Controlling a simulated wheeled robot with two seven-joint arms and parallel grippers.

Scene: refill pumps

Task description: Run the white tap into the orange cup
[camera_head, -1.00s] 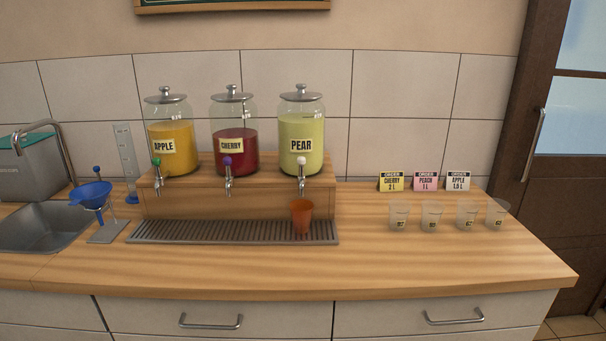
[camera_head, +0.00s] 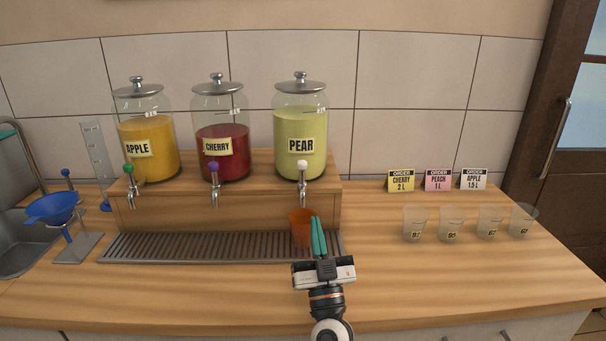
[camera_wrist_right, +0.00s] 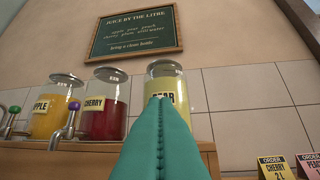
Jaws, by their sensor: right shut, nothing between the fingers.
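The white tap (camera_head: 302,174) is on the front of the wooden stand, below the jar labelled PEAR (camera_head: 301,128), which holds pale green juice. The orange cup (camera_head: 299,228) stands upright on the drip tray (camera_head: 190,246) under that tap. I see no stream from the tap. My right gripper (camera_head: 317,236) is shut and empty, its green fingers pointing up and partly covering the cup's right side in the head view. Its closed fingers also show in the right wrist view (camera_wrist_right: 160,130), hiding the white tap. My left gripper is not in view.
Jars labelled APPLE (camera_head: 149,142) and CHERRY (camera_head: 221,145) have a green and a purple tap. Several clear cups (camera_head: 450,224) and order cards (camera_head: 437,180) stand at right. A blue funnel (camera_head: 52,209) stands by the sink. The front right counter is clear.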

